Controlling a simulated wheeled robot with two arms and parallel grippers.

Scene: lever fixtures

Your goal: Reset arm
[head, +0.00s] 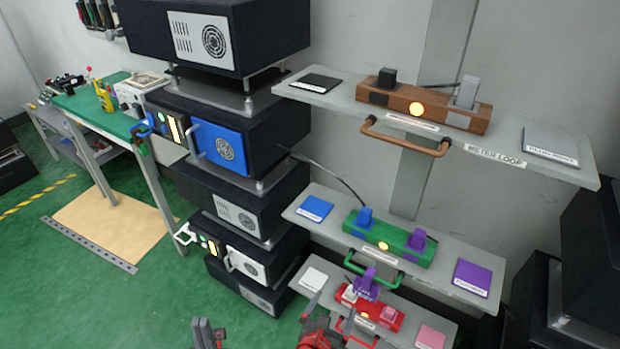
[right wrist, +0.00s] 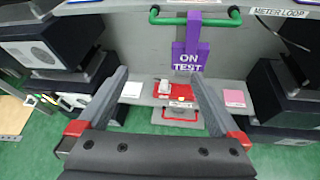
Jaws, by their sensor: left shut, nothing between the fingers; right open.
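My left gripper (head: 206,334) shows at the bottom edge of the head view, over the green floor, shut and empty. My right gripper (head: 330,312) is open and empty, in front of the lowest shelf. Its two grey fingers are spread in the right wrist view (right wrist: 158,78), with the red block (right wrist: 175,92) on that shelf seen beyond and between them. A purple ON TEST tag (head: 366,288) appears to hang at the green handle (head: 372,268). It also shows in the right wrist view (right wrist: 190,57), beyond the fingertips.
Shelves at the right carry a brown block (head: 425,104) with a handle, a green block (head: 390,241) with blue and purple plugs, and the red block. Stacked dark units (head: 245,205) stand left of the shelves. A green bench (head: 100,95) is at the far left. Green floor is open at front left.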

